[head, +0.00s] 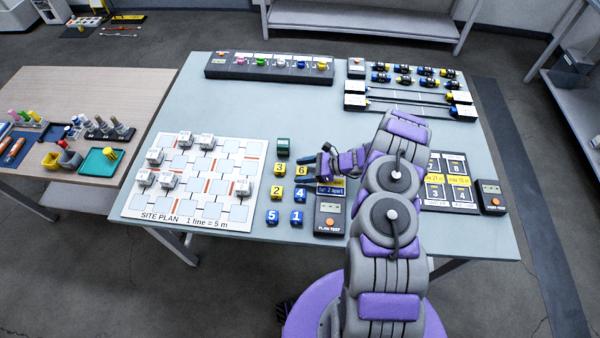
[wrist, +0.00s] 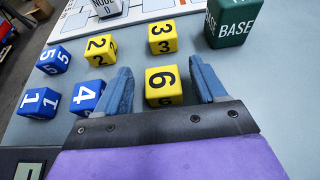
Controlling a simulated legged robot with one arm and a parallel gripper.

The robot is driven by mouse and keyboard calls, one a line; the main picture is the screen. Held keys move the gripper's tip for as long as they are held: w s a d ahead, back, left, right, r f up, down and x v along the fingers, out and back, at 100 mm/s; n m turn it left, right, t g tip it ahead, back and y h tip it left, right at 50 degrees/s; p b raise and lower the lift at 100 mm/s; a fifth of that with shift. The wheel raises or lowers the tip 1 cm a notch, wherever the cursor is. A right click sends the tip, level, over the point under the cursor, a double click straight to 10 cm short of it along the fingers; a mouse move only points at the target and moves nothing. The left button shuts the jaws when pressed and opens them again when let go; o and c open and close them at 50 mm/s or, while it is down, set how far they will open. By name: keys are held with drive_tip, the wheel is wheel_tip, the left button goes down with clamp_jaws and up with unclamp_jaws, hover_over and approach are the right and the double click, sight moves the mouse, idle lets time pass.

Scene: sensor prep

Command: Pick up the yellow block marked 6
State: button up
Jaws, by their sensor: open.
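The yellow block marked 6 (wrist: 163,88) stands on the table between the two fingers of my gripper (wrist: 160,85) in the wrist view, with a gap visible on either side. In the head view the yellow 6 block (head: 301,170) is just left of my gripper (head: 318,166). My gripper is open and holds nothing. In the wrist view, the yellow block marked 3 (wrist: 162,37) stands just beyond the 6 block. The yellow block marked 2 (wrist: 101,50) is beyond the left finger.
Blue blocks 4 (wrist: 87,97), 1 (wrist: 38,103) and 5 (wrist: 53,61) stand to the left. A green BASE block (wrist: 230,22) is at the upper right. In the head view, the site plan board (head: 228,211) lies left and the plan test device (head: 330,214) nearer.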

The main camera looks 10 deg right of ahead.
drive_tip(key=shift+d, duration=0.75)
drive_tip(key=c, duration=0.6)
drive_tip(key=shift+c, duration=0.7)
drive_tip(key=shift+a, duration=0.5)
drive_tip(key=c, duration=0.4)
drive_tip(key=shift+d, duration=0.1)
